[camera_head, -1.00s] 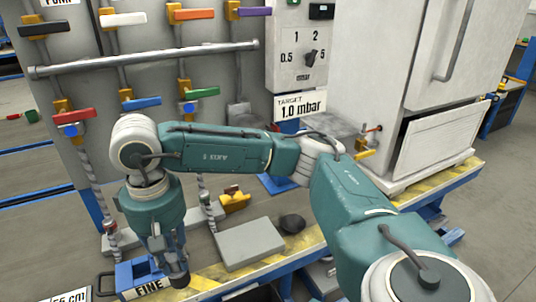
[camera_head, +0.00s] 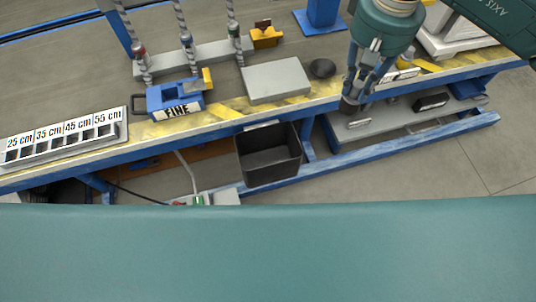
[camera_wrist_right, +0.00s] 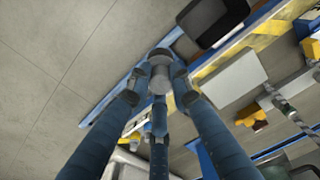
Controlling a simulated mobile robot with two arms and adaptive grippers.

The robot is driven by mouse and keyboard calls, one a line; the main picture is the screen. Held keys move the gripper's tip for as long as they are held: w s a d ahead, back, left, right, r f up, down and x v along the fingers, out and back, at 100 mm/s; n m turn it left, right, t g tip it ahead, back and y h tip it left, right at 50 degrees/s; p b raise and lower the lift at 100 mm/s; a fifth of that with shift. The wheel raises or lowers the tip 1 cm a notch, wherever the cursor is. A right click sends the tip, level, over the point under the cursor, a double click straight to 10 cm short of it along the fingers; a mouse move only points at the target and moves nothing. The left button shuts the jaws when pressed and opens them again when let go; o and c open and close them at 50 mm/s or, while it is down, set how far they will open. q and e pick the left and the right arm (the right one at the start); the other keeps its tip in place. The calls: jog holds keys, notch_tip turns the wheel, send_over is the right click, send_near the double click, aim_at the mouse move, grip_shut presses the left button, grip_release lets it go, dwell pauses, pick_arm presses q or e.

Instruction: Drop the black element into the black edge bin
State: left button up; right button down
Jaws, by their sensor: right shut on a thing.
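My right gripper (camera_head: 356,90) is shut on a small dark cylindrical element (camera_head: 349,105), pointing down just beyond the table's front edge. In the right wrist view, the gripper (camera_wrist_right: 158,68) closes its fingers around the element (camera_wrist_right: 160,80), whose end looks grey there. The black edge bin (camera_head: 270,167) hangs at the table's front edge, open at the top, left of the gripper in the head view. The bin also shows at the top of the right wrist view (camera_wrist_right: 208,22), apart from the element. My left gripper is out of view.
A blue FINE block (camera_head: 175,100), a grey plate (camera_head: 275,80) and a dark round piece (camera_head: 322,68) sit on the table near the edge. A labelled slotted rack (camera_head: 62,138) lies at left. A low shelf (camera_head: 400,122) is below the gripper.

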jog(key=shift+w+a+f, duration=0.1)
jog(key=shift+a+f, duration=0.05)
jog(key=shift+a, duration=0.05)
pick_arm(q)
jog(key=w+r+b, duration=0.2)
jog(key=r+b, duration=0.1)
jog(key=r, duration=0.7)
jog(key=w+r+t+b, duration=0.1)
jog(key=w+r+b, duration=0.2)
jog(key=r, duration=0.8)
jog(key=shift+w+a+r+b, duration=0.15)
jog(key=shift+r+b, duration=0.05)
jog(key=shift+b, duration=0.1)
pick_arm(e)
jog(key=w+a+f, duration=0.1)
jog(key=a+f, duration=0.7)
jog(key=f, duration=0.3)
jog(key=w+a+f, duration=0.2)
jog(key=a+f, duration=0.6)
jog(key=f, duration=0.2)
jog(key=shift+w+f, duration=0.25)
jog(key=shift+f, duration=0.1)
jog(key=c, duration=1.5)
grip_release()
